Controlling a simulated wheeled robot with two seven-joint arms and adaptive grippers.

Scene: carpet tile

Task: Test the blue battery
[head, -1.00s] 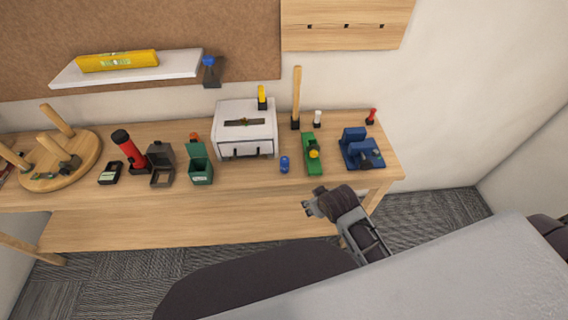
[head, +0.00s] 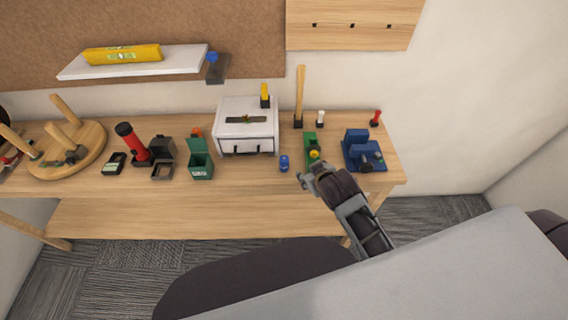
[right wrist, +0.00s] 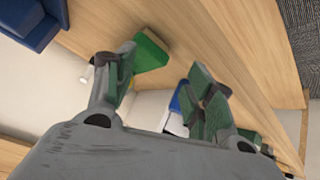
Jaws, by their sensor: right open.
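The blue battery (head: 284,163) stands upright on the workbench, in front of the white toolbox and left of the green tool. My right gripper (head: 304,179) is open and empty, at the bench's front edge, to the right of the battery and apart from it. In the right wrist view the open fingers (right wrist: 160,88) frame the bench, and a blue thing that looks like the battery (right wrist: 179,100) shows partly behind one finger. A small black device with a pale display (head: 114,164), perhaps the tester, lies at the left. My left gripper is not in view.
The green tool (head: 311,146) is just beyond my right gripper, with a blue vise (head: 362,150) to its right. The white toolbox (head: 247,137) stands behind the battery. An open green bin (head: 200,166) and a red flashlight (head: 130,142) stand left. Bare bench lies between bin and battery.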

